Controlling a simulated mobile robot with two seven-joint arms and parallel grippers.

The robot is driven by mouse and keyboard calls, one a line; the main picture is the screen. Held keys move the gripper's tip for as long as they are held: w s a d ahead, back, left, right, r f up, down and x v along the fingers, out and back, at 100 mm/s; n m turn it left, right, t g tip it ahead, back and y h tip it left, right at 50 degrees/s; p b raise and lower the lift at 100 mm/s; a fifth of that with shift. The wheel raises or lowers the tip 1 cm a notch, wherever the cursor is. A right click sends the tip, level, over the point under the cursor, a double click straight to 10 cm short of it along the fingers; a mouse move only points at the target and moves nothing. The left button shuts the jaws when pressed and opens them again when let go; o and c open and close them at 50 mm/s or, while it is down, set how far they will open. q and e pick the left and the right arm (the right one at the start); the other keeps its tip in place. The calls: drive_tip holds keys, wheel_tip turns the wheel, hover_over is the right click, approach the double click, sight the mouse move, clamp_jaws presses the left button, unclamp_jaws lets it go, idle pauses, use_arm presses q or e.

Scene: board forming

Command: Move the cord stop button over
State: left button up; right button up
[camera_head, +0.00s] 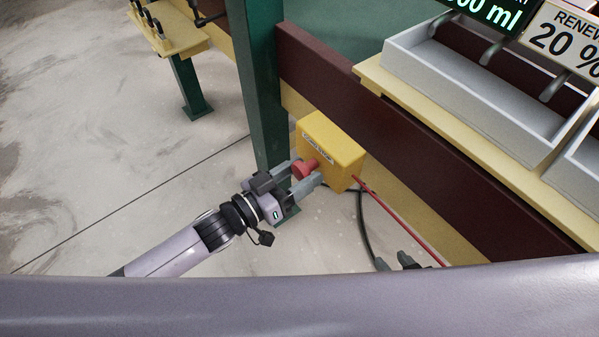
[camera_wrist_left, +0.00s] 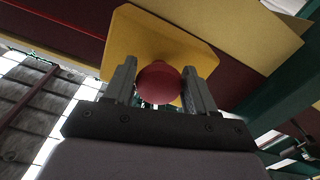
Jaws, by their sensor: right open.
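The cord stop is a yellow box (camera_head: 333,143) with a white label and a red round button (camera_head: 306,168) on its side facing my left gripper. It sits against the maroon and yellow frame rail, beside the green post. A red cord (camera_head: 403,219) runs from the box down to the right. My left gripper (camera_head: 303,178) has its fingers on either side of the button. In the left wrist view the red button (camera_wrist_left: 159,82) fills the gap between the fingers, with the yellow box (camera_wrist_left: 150,45) behind it. My right gripper (camera_head: 396,262) shows only its dark fingertips, apart, at the lower edge.
A green post (camera_head: 258,80) stands close beside my left gripper. A black cable (camera_head: 362,225) hangs below the box. Grey trays (camera_head: 480,85) and signs are at the upper right. A yellow ledge (camera_head: 176,30) is at the upper left. The floor at left is clear.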

use_arm(q)
drive_tip(key=o, duration=1.4)
drive_tip(key=shift+s+a, duration=0.15)
drive_tip(key=shift+a, duration=0.05)
drive_tip(key=shift+v, duration=3.6)
drive_tip(key=s+a+f+n+y, duration=0.1)
drive_tip(key=s+a+f+y, duration=0.2)
drive_tip(key=a+f+y, duration=0.1)
drive_tip(key=s+a+f+n+y, duration=0.2)
drive_tip(key=s+a+f+y, duration=0.2)
drive_tip(key=a, duration=0.2)
drive_tip(key=s+a+f+n+y, duration=0.2)
drive_tip(key=s+a+f+y, duration=0.1)
drive_tip(key=a+f+y, duration=0.1)
drive_tip(key=shift+s+a, duration=0.3)
drive_tip(key=shift+a, duration=0.6)
